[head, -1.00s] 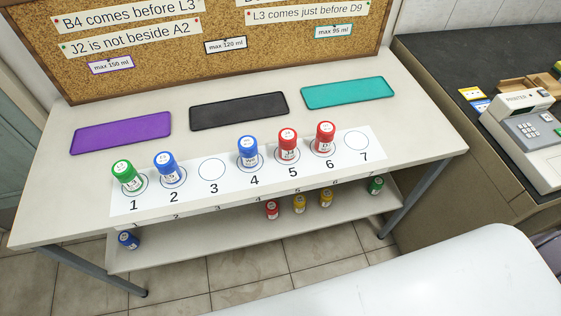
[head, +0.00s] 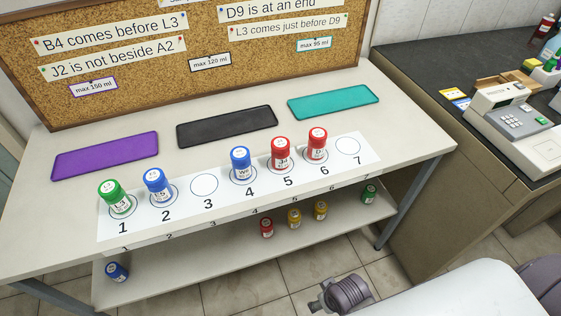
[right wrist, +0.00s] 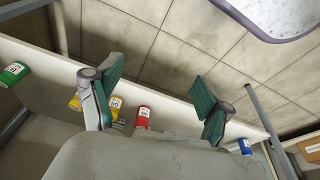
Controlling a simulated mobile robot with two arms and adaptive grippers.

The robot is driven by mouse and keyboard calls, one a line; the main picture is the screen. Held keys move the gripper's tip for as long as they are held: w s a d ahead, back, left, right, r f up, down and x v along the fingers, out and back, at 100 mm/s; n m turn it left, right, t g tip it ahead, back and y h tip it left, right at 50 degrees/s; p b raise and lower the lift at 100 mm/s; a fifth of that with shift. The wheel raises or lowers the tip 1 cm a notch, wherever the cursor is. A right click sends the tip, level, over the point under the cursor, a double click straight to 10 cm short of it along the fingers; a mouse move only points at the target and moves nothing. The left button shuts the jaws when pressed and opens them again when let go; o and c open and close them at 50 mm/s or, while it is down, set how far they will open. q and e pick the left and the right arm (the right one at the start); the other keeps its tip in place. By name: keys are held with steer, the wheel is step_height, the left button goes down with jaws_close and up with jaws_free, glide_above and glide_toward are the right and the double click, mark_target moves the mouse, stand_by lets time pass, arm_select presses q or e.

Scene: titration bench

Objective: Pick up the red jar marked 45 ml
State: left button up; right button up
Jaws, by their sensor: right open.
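Three red jars show in the head view: one at spot 5 (head: 281,153), one at spot 6 (head: 317,145) and one on the lower shelf (head: 266,227). Their volume marks are too small to read, so I cannot tell which is 45 ml. In the right wrist view the lower-shelf red jar (right wrist: 143,118) appears between the spread fingers of my right gripper (right wrist: 157,80), which is open and empty. My left gripper is not in view.
The lower shelf (head: 190,275) also holds two yellow jars (head: 294,219) (head: 320,210), a green jar (head: 369,194) and a blue jar (head: 117,271). The tabletop (head: 70,230) overhangs it. A table leg (head: 400,205) stands at the right. Floor in front is clear.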

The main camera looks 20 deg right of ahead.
steer(key=w+a+r+m+t+y+b, duration=0.1)
steer(key=w+a+r+m+t+y, duration=0.3)
steer(key=r, duration=0.6)
steer(key=w+a+r+m+t+y+b, duration=0.1)
steer(key=w+a+r+m+t+y, duration=0.25)
steer(key=a+r, duration=0.55)
steer(key=w+a+r+m+t+y, duration=0.3)
steer(key=w+r+m, duration=0.1)
steer(key=r, duration=0.8)
steer(key=w+d+r+m+t+h, duration=0.35)
steer(key=r+m+t, duration=0.2)
steer(key=m, duration=0.55)
steer(key=m+h, duration=0.9)
steer(key=m, duration=0.8)
glide_toward(282, 153)
steer(key=shift+g, duration=0.4)
steer(key=w, duration=0.4)
steer(key=w+r+p, duration=0.1)
steer(key=w, duration=0.1)
steer(key=shift+w+d, duration=0.1)
steer(key=shift+d, duration=0.2)
steer(key=shift+w+d+f, duration=0.1)
steer(key=shift+w+d, duration=0.1)
steer(key=shift+w, duration=1.4)
steer(key=shift+w+d+f, duration=0.1)
steer(key=shift+w+d, duration=0.1)
steer(key=shift+w, duration=1.35)
